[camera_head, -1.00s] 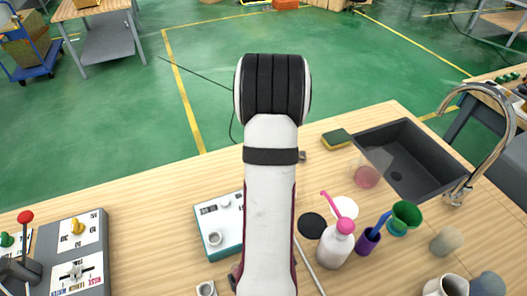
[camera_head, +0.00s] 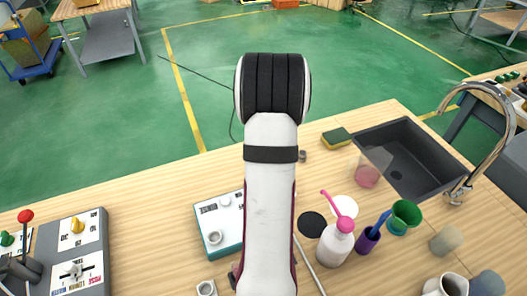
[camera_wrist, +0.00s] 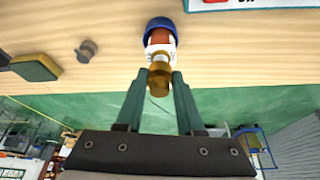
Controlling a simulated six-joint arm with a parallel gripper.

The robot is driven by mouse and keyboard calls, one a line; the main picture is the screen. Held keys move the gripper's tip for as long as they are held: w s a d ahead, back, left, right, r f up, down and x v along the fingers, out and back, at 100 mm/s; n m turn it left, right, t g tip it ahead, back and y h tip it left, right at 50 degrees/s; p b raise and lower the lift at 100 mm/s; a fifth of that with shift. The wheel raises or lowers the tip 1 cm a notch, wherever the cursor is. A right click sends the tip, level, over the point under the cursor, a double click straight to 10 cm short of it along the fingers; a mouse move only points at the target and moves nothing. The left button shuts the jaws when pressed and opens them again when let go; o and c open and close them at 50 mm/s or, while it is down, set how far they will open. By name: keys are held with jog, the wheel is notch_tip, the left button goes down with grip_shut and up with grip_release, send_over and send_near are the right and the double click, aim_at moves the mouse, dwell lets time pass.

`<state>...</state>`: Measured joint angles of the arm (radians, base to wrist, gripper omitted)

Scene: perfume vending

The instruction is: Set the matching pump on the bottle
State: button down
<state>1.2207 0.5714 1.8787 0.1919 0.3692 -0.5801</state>
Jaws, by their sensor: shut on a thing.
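In the wrist view my gripper (camera_wrist: 160,82) is shut on a gold-coloured piece (camera_wrist: 160,72), which looks like a pump collar. Just beyond the fingertips, in line with it, is a small bottle (camera_wrist: 161,42) with a reddish-brown body, a pale label and a blue far end. The gold piece overlaps the bottle in this view; I cannot tell whether it is seated on it or only in front. In the head view my arm hides the gripper, the gold piece and this bottle.
In the head view a white bottle with a pink pump (camera_head: 336,243), a purple cup (camera_head: 368,240) and a green funnel (camera_head: 405,216) stand right of my arm. A white-teal device (camera_head: 222,222) is left. A dark sink (camera_head: 400,150) and sponge (camera_head: 337,138) lie behind.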

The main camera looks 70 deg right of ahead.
jog(key=shift+f, duration=0.55)
dwell(0.7)
jog(key=shift+c, duration=2.2)
grip_release()
jog(key=shift+o, duration=0.2)
jog(key=o, duration=0.4)
jog(key=shift+r, duration=3.75)
jog(key=shift+a, duration=0.1)
